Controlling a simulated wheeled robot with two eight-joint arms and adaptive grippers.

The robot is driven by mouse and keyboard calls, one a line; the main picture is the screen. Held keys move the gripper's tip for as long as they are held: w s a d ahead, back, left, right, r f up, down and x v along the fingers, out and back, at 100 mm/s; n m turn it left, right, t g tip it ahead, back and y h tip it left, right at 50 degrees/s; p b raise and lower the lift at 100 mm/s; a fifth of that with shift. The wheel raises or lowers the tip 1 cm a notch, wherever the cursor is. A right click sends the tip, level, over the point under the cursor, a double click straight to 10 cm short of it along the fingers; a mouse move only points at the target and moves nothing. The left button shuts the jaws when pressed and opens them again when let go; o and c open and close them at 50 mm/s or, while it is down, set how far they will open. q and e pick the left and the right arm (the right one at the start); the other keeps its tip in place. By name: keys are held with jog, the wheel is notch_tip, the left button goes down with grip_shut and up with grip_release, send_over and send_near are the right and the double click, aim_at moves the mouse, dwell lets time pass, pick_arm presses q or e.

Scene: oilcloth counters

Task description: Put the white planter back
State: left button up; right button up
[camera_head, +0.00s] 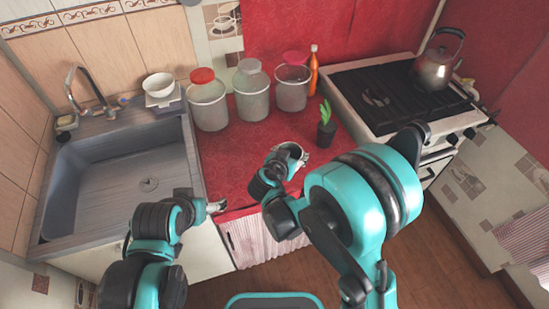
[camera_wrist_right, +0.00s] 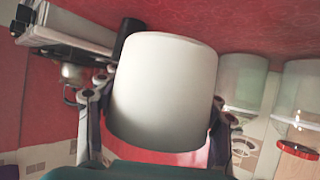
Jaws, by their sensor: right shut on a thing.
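The white planter (camera_wrist_right: 162,90) fills the middle of the right wrist view, which is upside down, with a finger of my right gripper on each side. In the head view the planter (camera_head: 293,149) shows only as a pale rounded piece, mostly hidden by my right gripper (camera_head: 284,163). That gripper is shut on the planter at the front part of the red counter (camera_head: 240,165). I cannot tell whether the planter touches the counter. My left gripper (camera_head: 216,206) is by the counter's front left edge, away from the planter; its opening is unclear.
A small plant in a black pot (camera_head: 326,134) stands just behind and right of the planter. Several glass jars (camera_head: 208,106) and an orange bottle (camera_head: 313,72) line the back. The sink (camera_head: 115,180) is left, the stove (camera_head: 385,98) with a kettle (camera_head: 436,66) right. The counter's middle is clear.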

jog(key=w+a+f+b, duration=0.1)
jog(key=w+f, duration=0.1)
jog(key=w+a+f+b, duration=0.1)
jog(key=w+a, duration=0.1)
jog(key=w, duration=0.1)
jog(key=w+a+f+b, duration=0.1)
jog(key=w+a+f, duration=0.1)
jog(key=shift+w+a+f, duration=0.2)
jog(key=shift+a+f, duration=0.05)
jog(key=shift+f, duration=0.1)
notch_tip(320, 180, down, 4)
jog(key=shift+f+b, duration=0.1)
jog(key=shift+b, duration=0.95)
jog(key=shift+r, duration=0.2)
jog(key=shift+f, duration=0.1)
jog(key=o, duration=1.3)
jog(key=shift+o, duration=0.2)
